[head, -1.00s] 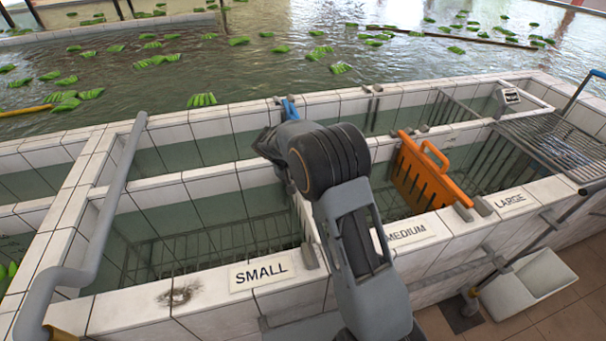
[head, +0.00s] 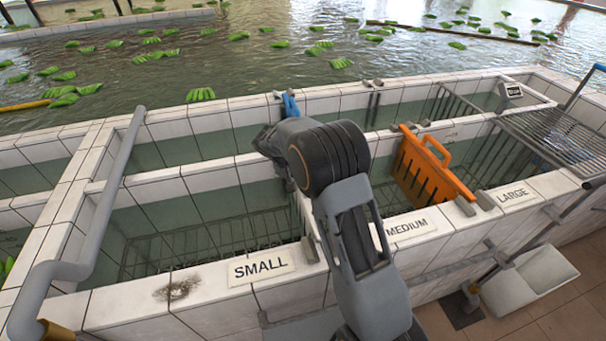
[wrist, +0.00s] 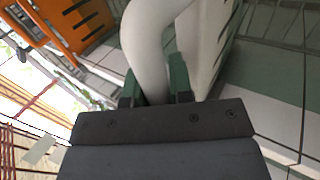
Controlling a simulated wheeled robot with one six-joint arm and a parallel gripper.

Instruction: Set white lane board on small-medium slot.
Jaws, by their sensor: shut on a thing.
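The white lane board (wrist: 208,45) shows close up in the wrist view, with its slots at the upper right. My gripper (wrist: 156,88) is shut on the board's white looped handle (wrist: 146,45), its green-grey finger pads on either side. In the head view my arm hides most of the board and the fingertips. The small-medium slot lies between the SMALL sign (head: 261,266) and the MEDIUM sign (head: 409,229). Its near grey bracket (head: 310,249) shows beside my arm. I cannot tell whether the board touches the slot.
An orange board (head: 425,168) stands in the divider between medium and large. A blue part (head: 290,104) shows behind my wrist. A grey pipe (head: 105,215) crosses the left side. A metal rack (head: 555,140) lies at the right. The small lane (head: 205,225) is open water over a wire grid.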

